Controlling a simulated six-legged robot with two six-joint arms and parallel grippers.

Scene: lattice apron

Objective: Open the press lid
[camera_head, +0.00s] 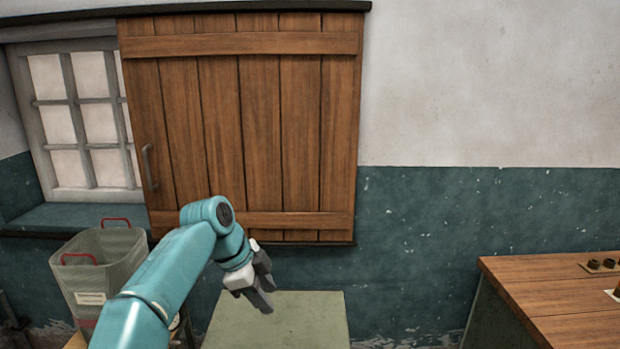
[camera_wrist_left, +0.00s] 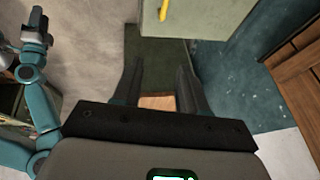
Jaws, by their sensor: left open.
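A pale green flat-topped box (camera_head: 285,325), which may be the press, stands low against the wall in the head view. My left gripper (camera_head: 262,292) is above its left part, fingers pointing down, and covers some of it. In the left wrist view a pale green panel (camera_wrist_left: 222,22) with a yellow handle (camera_wrist_left: 164,10) is at the top, beyond the fingertips. I cannot tell whether this panel is the lid. My left gripper (camera_wrist_left: 157,75) is open, with nothing between its fingers. My right gripper (camera_wrist_left: 33,28) is at the upper left there; its jaws are unclear.
A translucent bin (camera_head: 105,270) with red handles stands at left below the window. A wooden sliding shutter (camera_head: 240,130) hangs on the wall behind. A wood-topped bench (camera_head: 560,285) with dark knobs is at right. Between box and bench there is a gap.

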